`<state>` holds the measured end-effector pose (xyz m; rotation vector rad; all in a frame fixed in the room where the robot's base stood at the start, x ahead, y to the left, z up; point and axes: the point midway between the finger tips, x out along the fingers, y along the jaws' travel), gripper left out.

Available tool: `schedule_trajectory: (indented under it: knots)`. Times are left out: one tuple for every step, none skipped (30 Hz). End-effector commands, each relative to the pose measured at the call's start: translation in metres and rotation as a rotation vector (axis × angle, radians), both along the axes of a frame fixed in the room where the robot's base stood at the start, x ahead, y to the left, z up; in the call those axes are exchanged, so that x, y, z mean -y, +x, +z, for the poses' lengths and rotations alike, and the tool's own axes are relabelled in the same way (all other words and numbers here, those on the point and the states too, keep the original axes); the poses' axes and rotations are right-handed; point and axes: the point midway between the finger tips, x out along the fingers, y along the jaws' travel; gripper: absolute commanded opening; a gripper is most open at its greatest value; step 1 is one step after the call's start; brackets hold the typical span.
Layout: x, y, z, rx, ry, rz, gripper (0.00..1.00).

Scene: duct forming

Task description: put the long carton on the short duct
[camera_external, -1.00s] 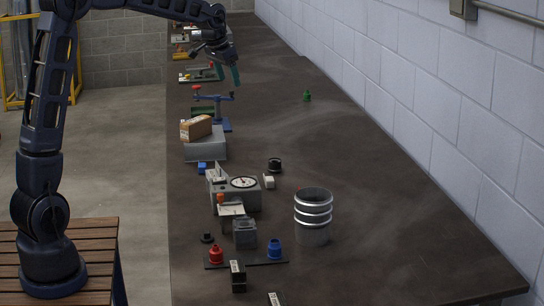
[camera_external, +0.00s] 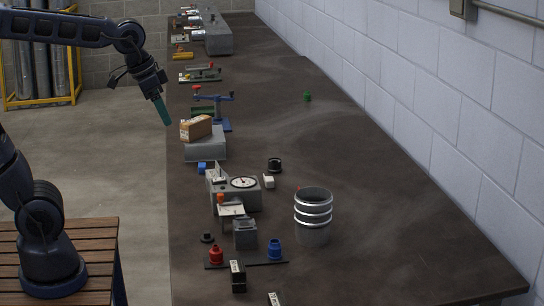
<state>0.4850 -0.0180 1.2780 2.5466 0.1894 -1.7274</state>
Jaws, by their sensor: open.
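A tan carton (camera_external: 196,128), longer than it is tall, lies on top of a short grey box-shaped duct (camera_external: 206,149) near the left edge of the bench. It rests there slightly turned, toward the duct's left side. My gripper (camera_external: 165,117) is open and empty, with its green fingers pointing down. In the picture it hangs just up and left of the carton, by the bench's left edge, apart from it. A longer grey duct (camera_external: 218,36) stands at the far end of the bench.
A blue-and-red clamp tool (camera_external: 213,97) stands just behind the carton. In front are a dial scale (camera_external: 243,183), a ribbed metal cylinder (camera_external: 313,219) and red and blue weights (camera_external: 274,249). The bench's right side is mostly clear, except for a small green object (camera_external: 307,97).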

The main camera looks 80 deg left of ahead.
Motion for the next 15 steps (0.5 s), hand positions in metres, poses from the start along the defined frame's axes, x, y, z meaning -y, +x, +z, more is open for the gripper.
schedule_trajectory:
  knots:
    - [0.012, -0.016, -0.005, 0.007, -0.002, -0.023, 0.67]
    - [0.018, -0.025, -0.009, 0.008, -0.003, -0.034, 0.67]
    - [0.026, -0.037, -0.014, 0.01, -0.005, -0.048, 0.67]
    - [0.031, -0.045, -0.018, 0.012, -0.006, -0.059, 0.67]
    - [0.036, -0.053, -0.022, 0.014, -0.008, -0.069, 0.67]
    - [0.042, -0.063, -0.027, 0.015, -0.01, -0.081, 0.67]
    - [0.045, -0.07, -0.031, 0.017, -0.012, -0.089, 0.67]
    - [0.048, -0.076, -0.035, 0.018, -0.013, -0.098, 0.67]
    - [0.052, -0.084, -0.039, 0.019, -0.014, -0.107, 0.67]
    - [0.054, -0.088, -0.042, 0.02, -0.016, -0.113, 0.67]
    - [0.056, -0.093, -0.045, 0.02, -0.017, -0.119, 0.67]
    - [0.058, -0.097, -0.048, 0.021, -0.018, -0.125, 0.67]
    - [0.059, -0.1, -0.049, 0.022, -0.019, -0.127, 0.67]
    - [0.06, -0.102, -0.051, 0.022, -0.019, -0.131, 0.67]
    - [0.061, -0.104, -0.053, 0.022, -0.02, -0.133, 0.67]
